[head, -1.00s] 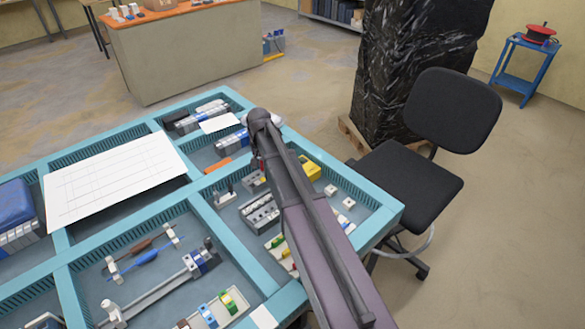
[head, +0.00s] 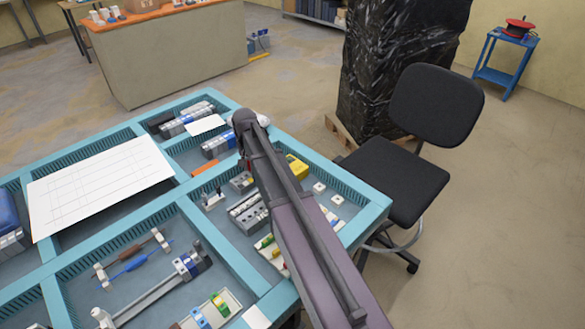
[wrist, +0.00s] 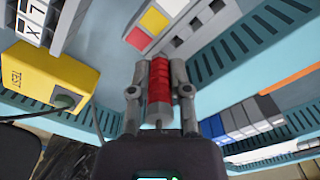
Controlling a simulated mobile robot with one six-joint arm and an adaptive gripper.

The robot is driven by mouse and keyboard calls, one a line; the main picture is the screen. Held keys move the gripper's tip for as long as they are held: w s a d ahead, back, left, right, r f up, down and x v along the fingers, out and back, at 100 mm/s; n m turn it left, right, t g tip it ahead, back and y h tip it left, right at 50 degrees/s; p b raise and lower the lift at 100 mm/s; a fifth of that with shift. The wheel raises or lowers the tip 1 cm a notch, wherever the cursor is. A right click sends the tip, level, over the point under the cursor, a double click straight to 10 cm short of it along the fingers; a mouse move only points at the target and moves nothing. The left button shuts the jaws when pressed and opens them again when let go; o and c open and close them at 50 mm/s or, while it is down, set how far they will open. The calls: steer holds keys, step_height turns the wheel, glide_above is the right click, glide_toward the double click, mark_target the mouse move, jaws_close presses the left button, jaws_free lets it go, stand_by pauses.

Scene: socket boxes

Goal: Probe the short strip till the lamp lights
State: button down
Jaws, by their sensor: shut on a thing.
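My gripper (wrist: 160,92) is shut on a red cylindrical probe (wrist: 159,72), held between its two grey fingers in the wrist view. In the head view my arm hides most of the gripper; a bit of red shows beside it. A yellow tester box marked TEST (wrist: 40,75) with a dark cable is at the left of the wrist view; it also shows in the head view (head: 297,168). A small grey strip (head: 241,182) lies left of my arm, near a longer grey strip (head: 246,214). I cannot tell whether the probe touches a strip, or make out a lit lamp.
The blue compartment table (head: 150,214) has raised dividers around the parts. A white sheet (head: 98,185) lies across its left compartments. Blue and grey modules (wrist: 245,118) stand at the right in the wrist view. A black chair (head: 398,185) stands close to the table's right side.

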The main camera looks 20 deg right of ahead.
steer(key=shift+r+p, duration=1.75)
steer(key=shift+r, duration=0.1)
steer(key=r+p, duration=0.1)
steer(key=a+r+p, duration=0.1)
steer(key=p, duration=0.1)
steer(key=a+r+p, duration=0.1)
steer(key=r, duration=0.1)
steer(key=shift+s+r, duration=0.1)
steer(key=shift+s, duration=0.3)
steer(key=shift+f+b, duration=2.5)
steer(key=shift+f, duration=0.2)
steer(key=shift+f+b, duration=1.25)
